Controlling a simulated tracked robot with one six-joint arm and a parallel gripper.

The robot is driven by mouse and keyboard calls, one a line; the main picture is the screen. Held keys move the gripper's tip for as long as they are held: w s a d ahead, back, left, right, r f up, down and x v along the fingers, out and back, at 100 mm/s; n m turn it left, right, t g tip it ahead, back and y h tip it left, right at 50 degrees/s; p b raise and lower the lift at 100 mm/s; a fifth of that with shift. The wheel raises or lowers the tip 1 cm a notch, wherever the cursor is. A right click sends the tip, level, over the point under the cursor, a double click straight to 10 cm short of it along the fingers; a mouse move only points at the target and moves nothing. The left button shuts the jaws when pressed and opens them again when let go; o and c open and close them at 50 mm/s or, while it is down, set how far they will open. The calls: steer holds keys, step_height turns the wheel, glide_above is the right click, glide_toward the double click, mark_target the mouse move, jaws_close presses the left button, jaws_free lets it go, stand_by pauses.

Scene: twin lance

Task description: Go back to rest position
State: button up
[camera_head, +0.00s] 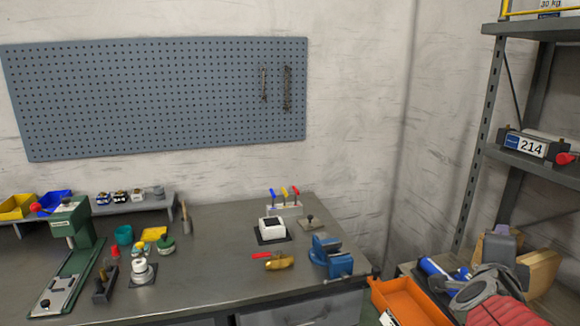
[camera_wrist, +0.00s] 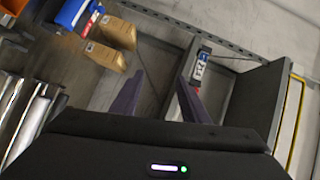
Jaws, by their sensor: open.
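In the wrist view my gripper (camera_wrist: 158,88) shows two dark purple fingers, spread apart with nothing between them. Behind the gap I see a grey wall and shelf parts. In the head view a grey and red arm part, which looks like mine, shows at the lower right in front of the shelving. My fingertips cannot be made out clearly there. The gripper is apart from the workbench (camera_head: 215,275).
An orange bin (camera_head: 403,300) and cardboard boxes (camera_head: 541,268) are close to the arm part. Metal shelving (camera_head: 492,130) carries a box marked 214 (camera_head: 533,147). A blue vise (camera_head: 330,256) sits at the bench's right end. A pegboard (camera_head: 150,98) hangs behind.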

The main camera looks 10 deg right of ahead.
steer(key=w+a+f+n+y, duration=0.1)
steer(key=a+f+n+y, duration=0.2)
steer(key=a+n+y, duration=0.55)
steer(key=w+a+f+n+y, duration=0.1)
steer(key=w+a+f+n, duration=0.3)
steer(key=a, duration=0.9)
steer(key=s+a+f+n+g+y, duration=0.1)
steer(key=s+a+f+n+g, duration=0.1)
steer(key=s+a+n, duration=0.3)
steer(key=s+a+f+n+g+y, duration=0.1)
steer(key=s+a+f+n+g, duration=0.2)
steer(key=s, duration=0.8)
steer(key=a+n, duration=0.2)
steer(key=n, duration=0.2)
steer(key=shift+s+f, duration=0.25)
steer(key=shift+f, duration=0.05)
steer(key=shift+n, duration=0.25)
steer(key=shift+c, duration=1.4)
steer(key=shift+d, duration=0.15)
